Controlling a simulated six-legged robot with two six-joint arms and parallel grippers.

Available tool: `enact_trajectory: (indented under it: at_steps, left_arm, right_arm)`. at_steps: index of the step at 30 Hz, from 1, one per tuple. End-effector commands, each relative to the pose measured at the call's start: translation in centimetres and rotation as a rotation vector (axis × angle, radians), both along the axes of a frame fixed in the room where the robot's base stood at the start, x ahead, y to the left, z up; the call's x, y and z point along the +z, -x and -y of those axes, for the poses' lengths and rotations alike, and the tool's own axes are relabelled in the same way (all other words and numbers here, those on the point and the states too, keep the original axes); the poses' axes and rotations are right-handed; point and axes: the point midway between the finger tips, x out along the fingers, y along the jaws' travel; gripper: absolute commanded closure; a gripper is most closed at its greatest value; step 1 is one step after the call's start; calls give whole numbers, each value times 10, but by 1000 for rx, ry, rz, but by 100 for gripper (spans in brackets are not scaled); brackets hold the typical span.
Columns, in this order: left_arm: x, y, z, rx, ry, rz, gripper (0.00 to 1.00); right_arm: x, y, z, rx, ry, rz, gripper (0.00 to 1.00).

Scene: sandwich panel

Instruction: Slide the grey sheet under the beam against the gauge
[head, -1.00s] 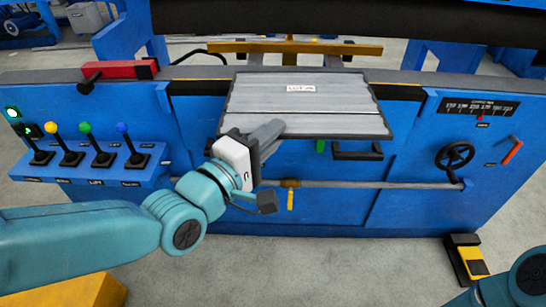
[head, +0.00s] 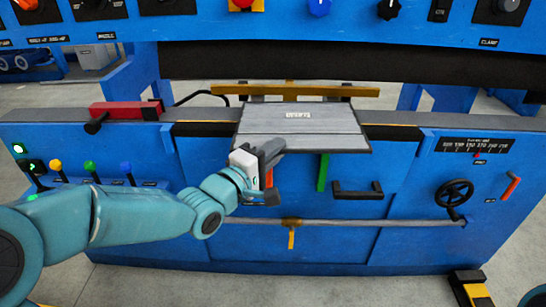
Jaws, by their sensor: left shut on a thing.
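The grey sheet (head: 310,125) lies over the front edge of the blue machine's bed, with a pale label near its far edge. Its near part overhangs the front. My left gripper (head: 268,153) is shut on the sheet's near left corner; the fingers partly hide that corner. The dark beam (head: 400,65) runs across above and behind the sheet. The yellow-brown gauge bar (head: 345,91) lies behind the sheet's far edge, and any gap between them is hard to judge.
A red clamp-like block (head: 125,109) sits on the bed at left. Levers with coloured knobs (head: 90,167) stand at left. A handwheel (head: 455,193) and a black handle (head: 357,190) are on the front. A control panel (head: 400,25) spans the top.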

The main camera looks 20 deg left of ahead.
Motion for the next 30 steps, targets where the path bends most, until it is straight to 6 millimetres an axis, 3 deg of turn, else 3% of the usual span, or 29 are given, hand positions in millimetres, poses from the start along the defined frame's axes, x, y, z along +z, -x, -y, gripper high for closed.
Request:
enact_trajectory:
  at_steps: [19,22,30]
  left_arm:
    - [3,-82,-24,1,0,2,100]
    - [-13,-86,-25,0,0,2,100]
    - [-24,-91,-26,-1,0,3,100]
  right_arm:
    - [38,3,-3,13,-2,-6,57]
    - [26,3,-3,13,-2,-6,57]
    - [20,3,-3,13,-2,-6,57]
